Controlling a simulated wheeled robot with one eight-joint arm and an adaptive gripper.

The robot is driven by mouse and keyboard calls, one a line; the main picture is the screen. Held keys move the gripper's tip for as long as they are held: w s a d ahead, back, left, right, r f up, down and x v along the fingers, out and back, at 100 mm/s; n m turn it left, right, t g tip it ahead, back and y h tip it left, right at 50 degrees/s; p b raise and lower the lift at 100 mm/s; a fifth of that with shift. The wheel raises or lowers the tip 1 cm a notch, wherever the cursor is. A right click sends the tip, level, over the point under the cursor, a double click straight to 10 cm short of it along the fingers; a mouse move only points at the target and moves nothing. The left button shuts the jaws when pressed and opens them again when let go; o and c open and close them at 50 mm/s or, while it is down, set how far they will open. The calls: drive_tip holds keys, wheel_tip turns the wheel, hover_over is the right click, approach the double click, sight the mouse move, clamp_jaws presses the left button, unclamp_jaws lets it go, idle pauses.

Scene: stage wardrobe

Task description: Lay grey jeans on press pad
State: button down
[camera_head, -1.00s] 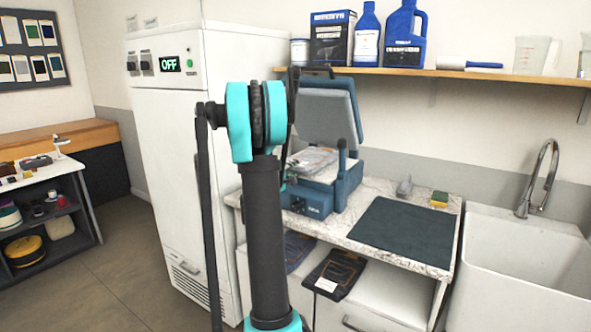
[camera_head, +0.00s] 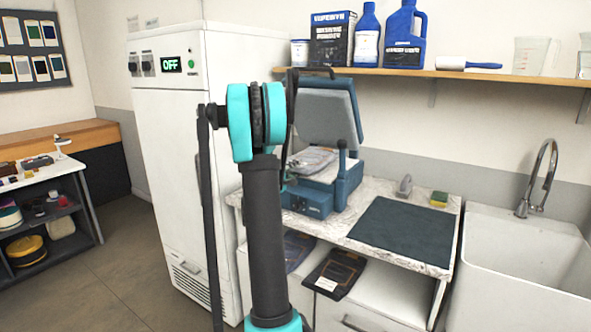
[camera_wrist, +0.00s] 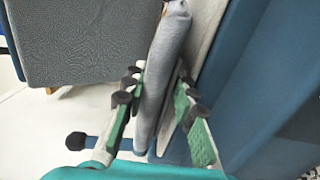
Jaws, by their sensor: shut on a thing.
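The grey jeans (camera_wrist: 163,75) are a folded grey-blue bundle, seen edge-on between the green finger pads in the wrist view. My gripper (camera_wrist: 160,108) is shut on them. In the head view the grey jeans (camera_head: 314,160) show just over the press pad area, partly behind my arm. I cannot tell whether they touch the pad. The blue press (camera_head: 343,190) stands on the counter with its grey-padded lid (camera_head: 326,118) raised. My arm hides the gripper in the head view, and the pad surface is mostly covered.
Dark folded garments (camera_head: 336,274) lie on the shelf below. A white sink (camera_head: 525,250) is at right, a tall white cabinet (camera_head: 165,180) at left. A shelf (camera_head: 440,73) with bottles hangs above.

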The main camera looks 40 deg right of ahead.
drive_tip(key=shift+s+f, duration=0.2)
drive_tip(key=shift+f, duration=0.5)
drive_tip(key=c, duration=1.1)
unclamp_jaws()
drive_tip(key=shift+d+f, duration=0.1)
drive_tip(key=shift+c, duration=0.2)
drive_tip(key=o, duration=0.7)
drive_tip(key=shift+w, duration=0.1)
drive_tip(key=shift+o, duration=1)
drive_tip(key=shift+w+f, duration=0.1)
drive_tip(key=shift+o, duration=0.2)
